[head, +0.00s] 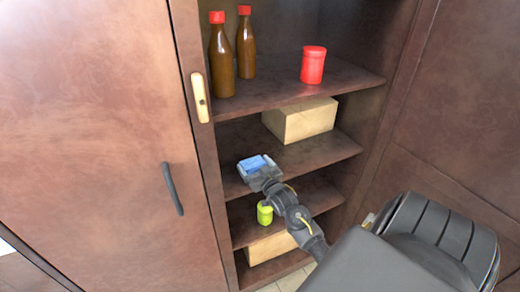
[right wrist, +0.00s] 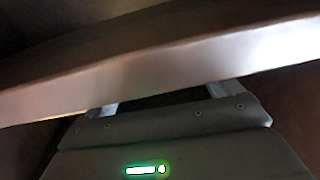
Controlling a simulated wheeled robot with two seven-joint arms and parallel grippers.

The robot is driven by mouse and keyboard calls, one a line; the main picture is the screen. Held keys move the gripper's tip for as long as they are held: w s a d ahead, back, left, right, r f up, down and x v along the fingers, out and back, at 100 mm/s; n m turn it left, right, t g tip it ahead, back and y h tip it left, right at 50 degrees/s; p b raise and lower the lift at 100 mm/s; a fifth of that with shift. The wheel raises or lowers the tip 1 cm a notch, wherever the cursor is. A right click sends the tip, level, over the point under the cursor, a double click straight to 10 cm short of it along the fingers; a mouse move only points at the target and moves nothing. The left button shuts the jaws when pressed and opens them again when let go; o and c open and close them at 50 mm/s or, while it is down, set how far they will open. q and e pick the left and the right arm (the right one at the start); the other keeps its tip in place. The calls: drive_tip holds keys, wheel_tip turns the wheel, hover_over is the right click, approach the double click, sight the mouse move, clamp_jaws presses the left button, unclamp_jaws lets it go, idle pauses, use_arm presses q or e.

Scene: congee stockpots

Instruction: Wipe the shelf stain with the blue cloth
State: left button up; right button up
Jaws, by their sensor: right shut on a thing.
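The blue cloth (head: 254,163) is in the jaws of my right gripper (head: 259,172), which is shut on it. In the head view they are at the front of the middle shelf (head: 310,152), toward its left end. I cannot tell whether the cloth touches the shelf surface. In the right wrist view a shelf's front edge (right wrist: 160,85) crosses the picture and hides the fingertips and the cloth. I cannot make out a stain in either view. My left gripper is not in view.
The upper shelf holds two brown bottles (head: 222,60) with red caps and a red canister (head: 313,66). A cardboard box (head: 300,120) stands on the middle shelf. A green can (head: 265,213) and another box (head: 270,246) are lower. A closed door (head: 95,130) is at left.

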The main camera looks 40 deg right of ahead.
sight(259, 160)
drive_tip(key=shift+w+a+f, duration=0.1)
drive_tip(key=shift+a, duration=0.3)
drive_tip(key=shift+a, duration=0.1)
drive_tip(key=shift+w+a+p, duration=0.25)
drive_tip(key=shift+a, duration=0.45)
drive_tip(key=shift+w+a+p, duration=0.25)
drive_tip(key=shift+a, duration=0.4)
drive_tip(key=shift+b+x, duration=0.35)
drive_tip(key=shift+x, duration=0.8)
drive_tip(key=shift+s+d+p, duration=0.15)
drive_tip(key=shift+s+d, duration=0.1)
drive_tip(key=shift+d, duration=0.5)
drive_tip(key=shift+s+d+p, duration=0.15)
drive_tip(key=shift+s+d, duration=0.1)
drive_tip(key=shift+d, duration=0.5)
drive_tip(key=shift+s+d, duration=0.3)
drive_tip(key=shift+d, duration=0.45)
drive_tip(key=shift+s+d, duration=0.3)
drive_tip(key=shift+d, duration=0.5)
drive_tip(key=shift+s+d+p, duration=0.1)
drive_tip(key=shift+s+d, duration=0.25)
drive_tip(key=shift+d, duration=0.65)
drive_tip(key=shift+s+d+p, duration=0.15)
drive_tip(key=shift+s+d, duration=0.15)
drive_tip(key=shift+d, duration=0.7)
drive_tip(key=shift+s+d+p, duration=0.1)
drive_tip(key=shift+s+d, duration=0.25)
drive_tip(key=shift+d, duration=0.65)
